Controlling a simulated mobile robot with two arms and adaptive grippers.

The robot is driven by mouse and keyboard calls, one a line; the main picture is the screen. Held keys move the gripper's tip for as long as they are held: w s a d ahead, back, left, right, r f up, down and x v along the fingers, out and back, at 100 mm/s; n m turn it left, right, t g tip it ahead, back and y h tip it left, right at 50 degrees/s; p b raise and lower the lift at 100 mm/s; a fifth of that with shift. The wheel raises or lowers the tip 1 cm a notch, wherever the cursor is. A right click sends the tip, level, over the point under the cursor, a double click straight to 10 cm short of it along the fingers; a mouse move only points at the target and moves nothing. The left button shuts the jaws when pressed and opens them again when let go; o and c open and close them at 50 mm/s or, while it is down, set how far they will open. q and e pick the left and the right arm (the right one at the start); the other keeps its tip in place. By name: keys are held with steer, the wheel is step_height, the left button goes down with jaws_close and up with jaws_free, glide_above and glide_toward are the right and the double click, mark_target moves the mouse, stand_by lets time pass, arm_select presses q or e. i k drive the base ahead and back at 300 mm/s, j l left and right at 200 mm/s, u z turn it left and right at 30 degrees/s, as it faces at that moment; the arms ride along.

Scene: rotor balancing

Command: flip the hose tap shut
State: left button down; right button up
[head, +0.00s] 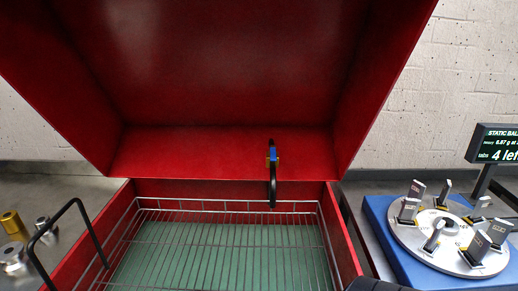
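The hose tap (273,154) is a small blue piece on the black hose (272,190). The hose hangs in a narrow loop at the back of the open red washer (158,188), right of its middle. The tap is too small for me to tell how its lever is turned. Neither of my grippers shows clearly, and nothing touches the tap or hose.
The red lid (230,60) stands open above the tub. A wire basket (215,213) lies inside over a green floor. A black bar handle (72,205) rises at left beside metal cylinders (11,224). A blue balancing stand (385,225) with a display (497,146) is at right.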

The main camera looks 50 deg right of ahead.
mark_target(273, 148)
steer(key=z, duration=1.8)
steer(key=k+l+z, duration=0.1)
steer(key=l, duration=0.45)
steer(key=k+l+z, duration=0.15)
steer(key=l, duration=0.45)
steer(key=k+l+z, duration=0.1)
steer(key=l, duration=0.45)
steer(key=k+l+z, duration=0.1)
steer(key=l, duration=0.5)
